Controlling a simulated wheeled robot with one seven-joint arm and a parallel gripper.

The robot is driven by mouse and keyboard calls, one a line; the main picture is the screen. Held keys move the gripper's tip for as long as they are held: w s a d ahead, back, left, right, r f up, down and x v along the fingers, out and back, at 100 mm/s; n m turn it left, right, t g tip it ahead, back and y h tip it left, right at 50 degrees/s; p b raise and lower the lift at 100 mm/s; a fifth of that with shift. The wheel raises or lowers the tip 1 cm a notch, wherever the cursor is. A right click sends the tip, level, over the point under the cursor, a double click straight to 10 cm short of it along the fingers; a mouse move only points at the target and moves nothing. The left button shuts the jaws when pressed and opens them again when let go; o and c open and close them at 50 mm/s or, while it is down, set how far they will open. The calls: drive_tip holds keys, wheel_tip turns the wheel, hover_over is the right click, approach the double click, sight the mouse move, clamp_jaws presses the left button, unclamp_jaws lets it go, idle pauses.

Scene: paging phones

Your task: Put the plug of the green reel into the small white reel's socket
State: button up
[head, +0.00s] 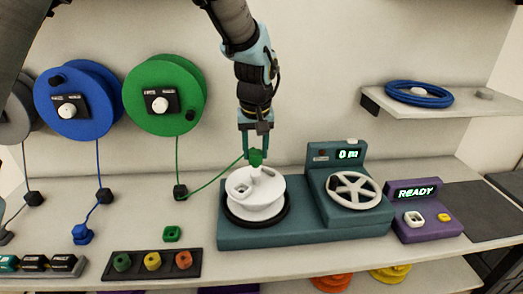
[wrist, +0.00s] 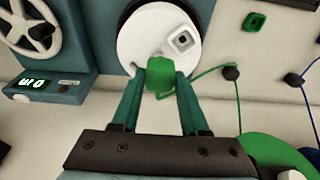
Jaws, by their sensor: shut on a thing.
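The green reel (head: 165,95) hangs on the back wall, and its green cord runs through a black guide (head: 180,191) on the bench up to my gripper. My gripper (head: 256,156) is shut on the green plug (head: 256,158), just above the small white reel (head: 256,200). In the wrist view the plug (wrist: 160,77) sits between my fingertips, over the near part of the white reel's top (wrist: 140,40). The square white socket (wrist: 182,41) with a dark opening lies to the upper right of the plug. The plug appears apart from the socket. The plug's lower end is hidden.
The white reel stands on a teal machine (head: 290,235) with a spoked handwheel (head: 353,190). A green socket block (head: 172,233) lies on the bench at left. A purple box (head: 425,212) reading READY stands at right. The blue reel (head: 70,105) hangs beside the green one.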

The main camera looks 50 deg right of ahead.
drive_tip(key=shift+w+a+f+b, duration=0.1)
drive_tip(key=shift+w+a+b, duration=0.15)
drive_tip(key=shift+w+a, duration=0.5)
drive_tip(key=shift+w+a+f+b, duration=0.1)
drive_tip(key=shift+w+a+b, duration=0.1)
drive_tip(key=shift+w+a, duration=0.55)
drive_tip(key=shift+s+a+f, duration=0.15)
drive_tip(key=shift+s, duration=0.05)
drive_tip(key=shift+f+b, duration=1.55)
drive_tip(key=shift+f, duration=0.8)
drive_tip(key=shift+f+b, duration=0.65)
drive_tip(key=shift+f, duration=0.65)
drive_tip(key=o, duration=1.5)
drive_tip(key=shift+o, duration=0.2)
drive_tip(key=shift+r, duration=0.1)
wheel_tip(320, 180, up, 9)
drive_tip(key=p, duration=0.6)
